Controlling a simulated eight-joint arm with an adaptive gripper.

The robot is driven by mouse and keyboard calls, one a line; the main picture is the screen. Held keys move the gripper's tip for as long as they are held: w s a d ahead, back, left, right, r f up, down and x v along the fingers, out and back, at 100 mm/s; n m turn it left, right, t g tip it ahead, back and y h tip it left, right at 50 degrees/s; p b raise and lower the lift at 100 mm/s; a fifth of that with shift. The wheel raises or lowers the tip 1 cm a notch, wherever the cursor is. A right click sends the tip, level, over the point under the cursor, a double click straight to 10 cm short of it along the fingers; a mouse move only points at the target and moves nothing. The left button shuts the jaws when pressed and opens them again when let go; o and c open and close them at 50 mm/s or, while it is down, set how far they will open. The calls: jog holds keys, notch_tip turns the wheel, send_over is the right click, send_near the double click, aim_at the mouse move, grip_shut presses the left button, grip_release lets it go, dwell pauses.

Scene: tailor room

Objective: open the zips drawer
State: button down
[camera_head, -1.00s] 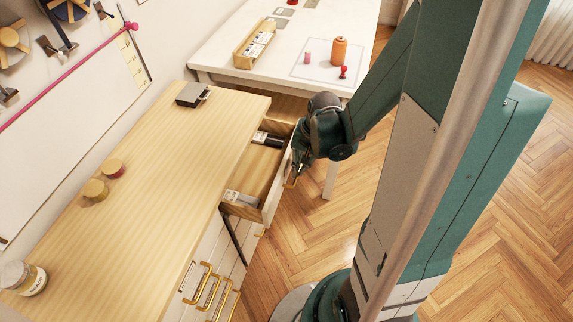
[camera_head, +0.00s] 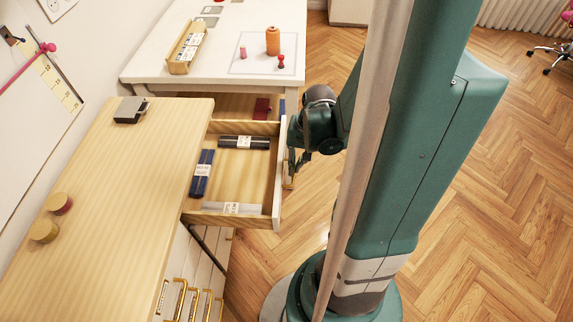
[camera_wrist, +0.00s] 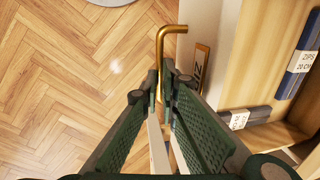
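The drawer (camera_head: 277,185) of the wooden-topped cabinet is pulled well out. Inside lie a black pack (camera_head: 243,142), a dark blue pack (camera_head: 201,174) and a pale-labelled pack (camera_head: 232,208). In the wrist view a label on a blue pack (camera_wrist: 301,62) reads "ZIPS 20 CM". My gripper (camera_head: 290,170) is at the outer face of the drawer front. In the wrist view the gripper (camera_wrist: 168,82) has its fingers closed on the brass handle (camera_wrist: 162,45), one finger on each side. Part of a label in a brass frame (camera_wrist: 201,66) shows beside it.
More brass handles (camera_head: 191,300) line the cabinet below. The cabinet top holds a dark box (camera_head: 130,110) and two round tins (camera_head: 44,231). A white table (camera_head: 145,70) stands behind, bearing thread and a wooden tray.

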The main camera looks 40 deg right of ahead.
jog(key=shift+s+d, duration=0.25)
jog(key=c, duration=2.9)
grip_release()
jog(key=shift+o, duration=0.2)
jog(key=shift+r, duration=0.2)
notch_tip(320, 180, up, 11)
jog(key=s+d, duration=0.1)
jog(key=shift+s+d+r, duration=0.15)
jog(key=shift+s+d, duration=0.1)
jog(key=shift+s, duration=0.05)
